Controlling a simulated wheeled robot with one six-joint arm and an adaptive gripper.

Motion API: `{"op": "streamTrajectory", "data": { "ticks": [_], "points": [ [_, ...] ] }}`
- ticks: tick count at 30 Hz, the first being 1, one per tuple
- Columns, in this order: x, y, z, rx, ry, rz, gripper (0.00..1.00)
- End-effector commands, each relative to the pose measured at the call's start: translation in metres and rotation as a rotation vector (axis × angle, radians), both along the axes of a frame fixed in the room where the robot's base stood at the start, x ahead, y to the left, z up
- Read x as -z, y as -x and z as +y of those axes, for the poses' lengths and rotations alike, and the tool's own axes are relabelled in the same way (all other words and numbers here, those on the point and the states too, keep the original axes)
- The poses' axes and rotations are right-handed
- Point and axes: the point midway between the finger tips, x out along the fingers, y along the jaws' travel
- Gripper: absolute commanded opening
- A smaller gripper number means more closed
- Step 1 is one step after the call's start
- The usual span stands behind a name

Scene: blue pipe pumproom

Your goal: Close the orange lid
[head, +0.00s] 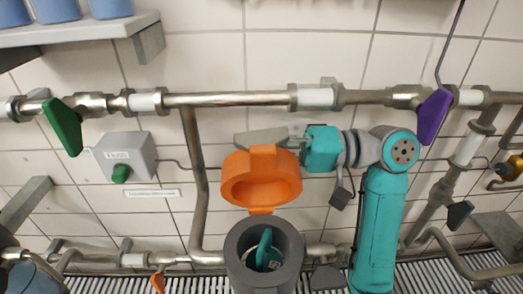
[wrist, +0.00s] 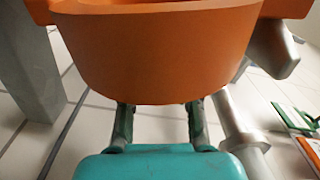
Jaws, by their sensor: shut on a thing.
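The orange lid (head: 262,190) stands raised and open above the grey round container (head: 235,262), with its hollow side facing the head camera. A tab sticks up from its top edge. An orange hinge piece joins it to the container's back rim. A teal piece (head: 264,248) sits inside the container's mouth. In the wrist view the lid (wrist: 155,50) fills the upper middle. My gripper (wrist: 160,115) is shut on the lid, its two dark fingers reaching up to it. The fingertips are hidden behind the lid there, and the lid hides the fingers in the head view.
A steel pipe (head: 225,99) crosses the tiled wall above the lid, with a green valve handle (head: 63,127) and a purple one (head: 434,116). A grey switch box (head: 125,157) is at left. A vertical pipe (head: 195,190) runs left of the lid. A shelf (head: 70,30) is upper left.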

Motion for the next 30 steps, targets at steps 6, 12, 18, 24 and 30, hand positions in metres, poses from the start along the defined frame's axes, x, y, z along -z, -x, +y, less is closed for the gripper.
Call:
{"op": "streamTrajectory", "data": {
  "ticks": [6,12,18,24,30],
  "points": [
    [-0.0045,0.009,0.0001,-0.002,0.0,-0.003,0.0],
    [-0.0064,0.0121,0.0002,-0.002,-0.001,-0.001,0.0],
    [-0.0069,0.0125,0.0002,-0.002,-0.001,0.0,0.0],
    [-0.007,0.0125,0.0002,-0.003,-0.002,0.0,0.38],
    [-0.0065,0.0119,0.0001,-0.001,-0.001,0.0,0.59]
  ]
}}
